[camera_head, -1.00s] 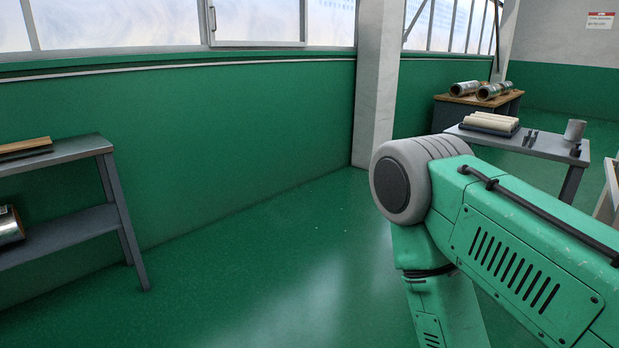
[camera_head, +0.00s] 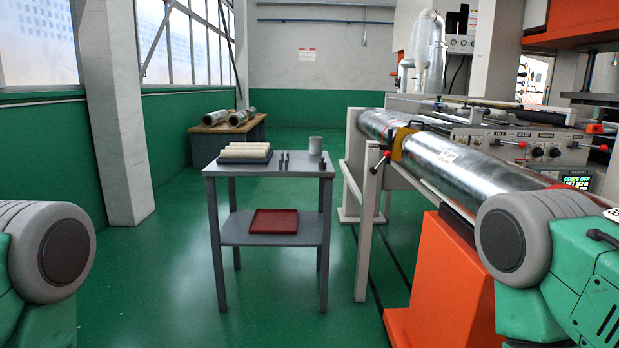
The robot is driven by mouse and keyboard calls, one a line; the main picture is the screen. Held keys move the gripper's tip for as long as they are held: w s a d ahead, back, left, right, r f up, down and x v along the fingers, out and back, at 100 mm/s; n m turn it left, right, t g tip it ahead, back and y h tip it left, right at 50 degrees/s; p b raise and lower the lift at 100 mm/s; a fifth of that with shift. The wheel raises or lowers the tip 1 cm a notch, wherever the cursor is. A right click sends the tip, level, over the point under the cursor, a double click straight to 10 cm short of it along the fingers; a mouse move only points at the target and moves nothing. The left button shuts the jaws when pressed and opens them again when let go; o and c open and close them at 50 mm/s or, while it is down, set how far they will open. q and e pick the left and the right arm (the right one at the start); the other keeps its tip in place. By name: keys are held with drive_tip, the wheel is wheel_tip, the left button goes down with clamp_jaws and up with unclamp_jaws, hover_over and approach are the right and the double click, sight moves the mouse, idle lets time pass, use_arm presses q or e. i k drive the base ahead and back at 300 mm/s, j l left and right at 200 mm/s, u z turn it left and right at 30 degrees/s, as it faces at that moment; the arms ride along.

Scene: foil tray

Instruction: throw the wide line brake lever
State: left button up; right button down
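Another red-knobbed lever (camera_head: 521,144) sticks out from the control panel (camera_head: 490,145) behind the roll, and a further red knob (camera_head: 603,148) shows at the panel's right end. I cannot tell from labels which one is the wide line brake lever. Only the green and grey upper parts of my two arms show, at the lower left and right edges. Neither gripper is in view.
A grey two-shelf table (camera_head: 278,170) with pale rolls and a cup stands left of the machine; a red tray (camera_head: 274,222) is on its lower shelf. An orange machine base (camera_head: 440,290) is at front right. Green floor (camera_head: 160,275) is open at left.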

sight(381, 162)
drive_tip(key=i+z, duration=0.3)
drive_tip(key=i, duration=0.15)
drive_tip(key=i+z, duration=0.25)
drive_tip(key=i, duration=0.2)
drive_tip(key=j, duration=0.25)
